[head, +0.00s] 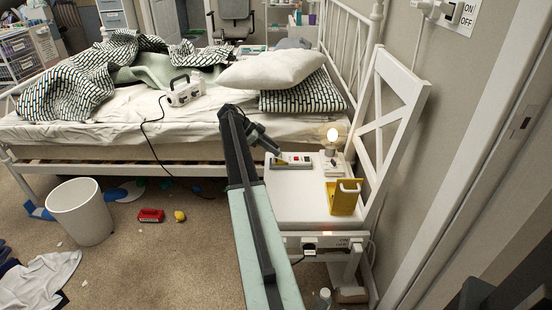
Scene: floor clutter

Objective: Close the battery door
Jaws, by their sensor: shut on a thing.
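A low device (300,157) with a white face, red spots and a yellowish strip lies on the far part of the white chair seat (295,205). My gripper (276,152) reaches over the seat from the left. Its tip is shut at the left end of this device, on a small part there. The jaws and the dark arm end hide that part. I cannot tell the battery door apart from the device's body, nor how far open it is.
A yellow holder (345,197) with a white handle and a lit bulb (332,135) on a base stand on the seat. The chair's back (395,115) rises at right. A bed (190,130) stands behind. A white bin (80,210) and a red block (151,215) are on the floor.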

